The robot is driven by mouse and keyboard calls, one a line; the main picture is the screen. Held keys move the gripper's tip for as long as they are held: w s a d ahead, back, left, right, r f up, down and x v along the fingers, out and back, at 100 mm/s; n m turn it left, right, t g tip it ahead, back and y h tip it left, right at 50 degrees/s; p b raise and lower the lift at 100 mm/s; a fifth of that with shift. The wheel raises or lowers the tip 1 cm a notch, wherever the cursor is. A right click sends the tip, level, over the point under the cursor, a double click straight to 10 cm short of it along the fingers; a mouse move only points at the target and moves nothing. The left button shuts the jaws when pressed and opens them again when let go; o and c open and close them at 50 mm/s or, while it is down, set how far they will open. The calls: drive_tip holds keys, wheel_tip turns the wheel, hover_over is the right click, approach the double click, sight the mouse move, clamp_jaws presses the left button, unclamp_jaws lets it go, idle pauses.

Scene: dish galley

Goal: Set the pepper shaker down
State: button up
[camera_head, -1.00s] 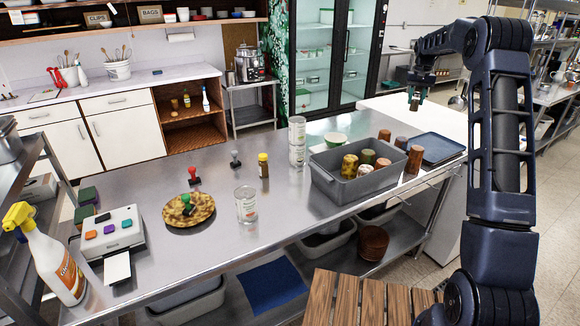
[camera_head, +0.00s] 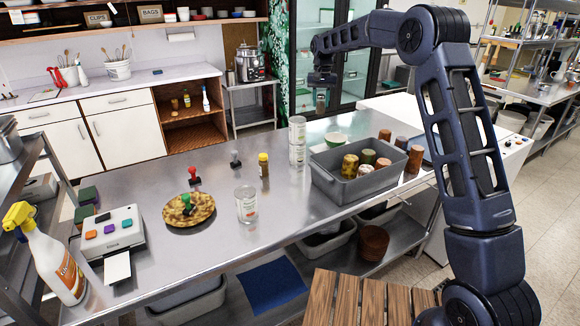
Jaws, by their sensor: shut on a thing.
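My gripper (camera_head: 321,88) is in the upper middle of the head view, pointing down and shut on a small greyish thing, taken to be the pepper shaker (camera_head: 321,103). It is too small and dark to make out in detail. It hangs upright in the air, seen above the far edge of the steel table (camera_head: 330,230) and in front of the glass-door fridge. It touches no surface that I can see.
The middle front of the table is clear.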

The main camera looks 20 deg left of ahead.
drive_tip(key=s+a, duration=0.8)
drive_tip(key=a, duration=0.2)
hover_over(291, 173)
wheel_tip(291, 173, down, 4)
wheel_tip(291, 173, down, 21)
drive_tip(key=shift+f, duration=0.1)
drive_tip(key=o, duration=1)
drive_tip(key=shift+o, duration=0.2)
